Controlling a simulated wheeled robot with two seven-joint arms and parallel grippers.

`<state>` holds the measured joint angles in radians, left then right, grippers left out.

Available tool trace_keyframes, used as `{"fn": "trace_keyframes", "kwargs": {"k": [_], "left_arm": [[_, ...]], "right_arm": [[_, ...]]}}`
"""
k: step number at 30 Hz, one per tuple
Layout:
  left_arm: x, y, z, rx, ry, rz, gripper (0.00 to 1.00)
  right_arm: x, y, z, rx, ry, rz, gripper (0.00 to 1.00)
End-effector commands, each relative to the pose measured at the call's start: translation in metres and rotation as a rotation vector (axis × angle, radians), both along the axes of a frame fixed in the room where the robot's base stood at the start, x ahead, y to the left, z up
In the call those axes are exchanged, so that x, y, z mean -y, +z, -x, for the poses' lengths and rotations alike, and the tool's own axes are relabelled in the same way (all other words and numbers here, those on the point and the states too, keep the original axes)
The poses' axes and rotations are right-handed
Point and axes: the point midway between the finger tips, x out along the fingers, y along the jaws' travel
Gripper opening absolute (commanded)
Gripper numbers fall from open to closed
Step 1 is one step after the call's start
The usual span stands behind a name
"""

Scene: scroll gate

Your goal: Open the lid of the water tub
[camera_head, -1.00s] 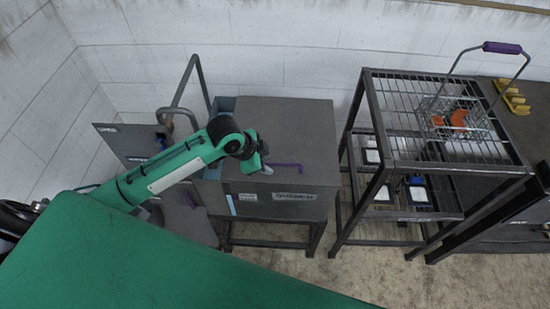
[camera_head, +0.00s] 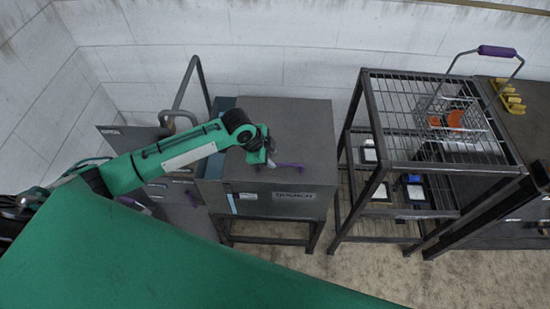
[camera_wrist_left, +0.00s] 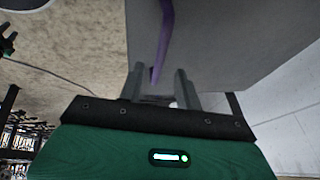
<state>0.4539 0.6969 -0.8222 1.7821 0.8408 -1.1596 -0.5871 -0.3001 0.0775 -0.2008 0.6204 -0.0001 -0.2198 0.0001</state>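The water tub appears to be the grey box (camera_head: 262,200) on a dark stand in the middle of the head view. Its flat grey lid (camera_head: 295,125) lies shut on top. A purple handle (camera_head: 290,165) sits near the lid's front edge, and it also shows in the left wrist view as a purple bar (camera_wrist_left: 165,40). My left gripper (camera_head: 270,160) is over the lid at the handle's left end. In the left wrist view its fingers (camera_wrist_left: 160,88) are apart, with the bar's near end showing between them; contact cannot be told. My right gripper is out of view.
A metal rack (camera_head: 400,165) stands to the right, with a wire basket (camera_head: 455,125) holding orange items on top. A grey pipe (camera_head: 183,85) and cabinet are at the left. A white block wall is behind. Floor is clear at the front right.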

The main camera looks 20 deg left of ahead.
Motion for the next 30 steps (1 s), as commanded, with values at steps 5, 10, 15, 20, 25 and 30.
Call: {"fn": "trace_keyframes", "kwargs": {"k": [5,10,15,20,25,30], "left_arm": [[0.009,-0.022,-0.007,-0.001,0.001,0.000,0.34],[0.012,-0.033,-0.010,0.000,0.000,0.000,0.34],[0.012,-0.036,-0.010,0.001,-0.001,0.000,0.34],[0.012,-0.035,-0.010,0.001,-0.001,0.000,0.30],[0.012,-0.035,-0.010,0.000,-0.001,0.000,0.00],[0.012,-0.035,-0.010,0.000,-0.001,0.000,0.00]], "right_arm": [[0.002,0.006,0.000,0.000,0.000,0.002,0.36],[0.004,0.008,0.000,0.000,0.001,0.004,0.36],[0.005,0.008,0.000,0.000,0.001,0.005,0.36],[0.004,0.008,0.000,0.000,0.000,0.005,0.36],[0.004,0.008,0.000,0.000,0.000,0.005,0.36],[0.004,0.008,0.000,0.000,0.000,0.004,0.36]]}}
